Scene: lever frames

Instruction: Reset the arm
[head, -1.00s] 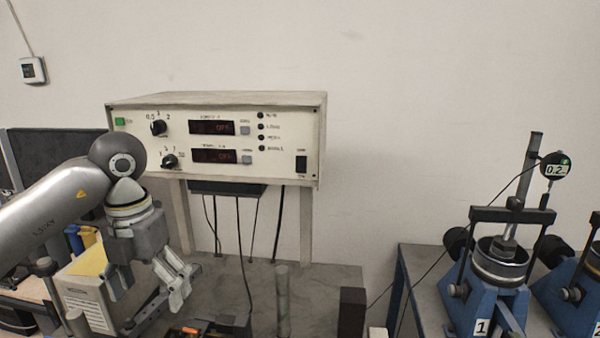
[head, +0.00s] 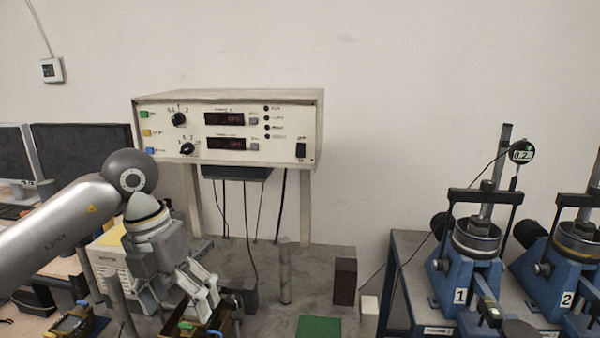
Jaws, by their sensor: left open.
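My left arm comes in from the left in the head view. My left gripper (head: 182,302) hangs at the lower left, pointing down and to the right, with its fingers apart and nothing seen between them. It is in front of and below the control box (head: 228,128), apart from it. The fingertips are just above or in front of a small dark device (head: 236,306) at the bottom; I cannot tell whether they touch it. My right gripper is not in the picture.
Two blue test frames, number 1 (head: 462,262) and number 2 (head: 566,268), stand on the right table. A metal post (head: 285,272), a dark block (head: 344,282), a white block (head: 370,306) and a green pad (head: 319,327) are on the grey bench. Monitors (head: 80,150) stand far left.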

